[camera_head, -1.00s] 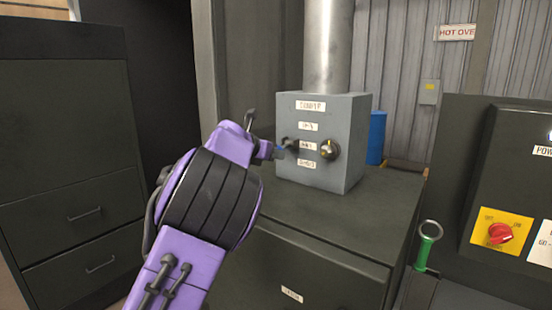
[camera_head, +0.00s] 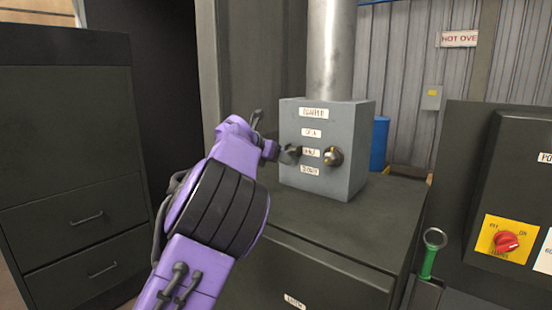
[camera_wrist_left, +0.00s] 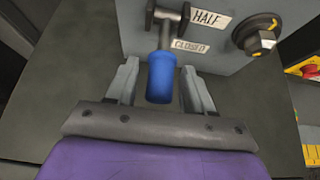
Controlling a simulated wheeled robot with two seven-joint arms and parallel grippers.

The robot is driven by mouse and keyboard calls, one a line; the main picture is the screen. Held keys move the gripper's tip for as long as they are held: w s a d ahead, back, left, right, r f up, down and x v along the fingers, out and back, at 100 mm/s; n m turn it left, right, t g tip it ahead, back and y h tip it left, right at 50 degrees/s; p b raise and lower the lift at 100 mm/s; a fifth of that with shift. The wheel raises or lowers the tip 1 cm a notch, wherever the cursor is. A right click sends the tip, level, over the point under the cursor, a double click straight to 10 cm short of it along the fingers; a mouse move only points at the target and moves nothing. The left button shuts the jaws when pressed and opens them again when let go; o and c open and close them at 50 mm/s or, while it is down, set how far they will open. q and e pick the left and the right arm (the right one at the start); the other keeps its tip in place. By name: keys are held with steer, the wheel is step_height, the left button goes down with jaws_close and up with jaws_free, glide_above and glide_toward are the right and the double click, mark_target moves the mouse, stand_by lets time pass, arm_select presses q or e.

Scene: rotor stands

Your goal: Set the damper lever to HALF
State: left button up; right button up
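The grey damper box (camera_head: 343,172) stands on a dark cabinet, with OPEN, HALF and CLOSED labels one above the other on its front. The damper lever (camera_head: 291,153) sticks out at the left of the labels. In the left wrist view its blue grip (camera_wrist_left: 161,80) hangs on a metal stem, near the HALF label (camera_wrist_left: 210,19) and CLOSED label (camera_wrist_left: 193,46). My left gripper (camera_wrist_left: 159,70) is open, one finger on each side of the blue grip, with narrow gaps showing. In the head view my left gripper (camera_head: 275,152) is partly hidden by its wrist. My right gripper is out of view.
A metal pipe (camera_head: 331,50) rises from the box. The cabinet top (camera_head: 370,215) is clear. A green-handled tool (camera_head: 430,257) and a red switch (camera_head: 506,241) are at right.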

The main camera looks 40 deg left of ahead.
arm_select(q)
steer(key=shift+s, duration=0.25)
steer(key=b+v, duration=0.4)
steer(key=v, duration=0.6)
steer(key=shift+b, duration=0.3)
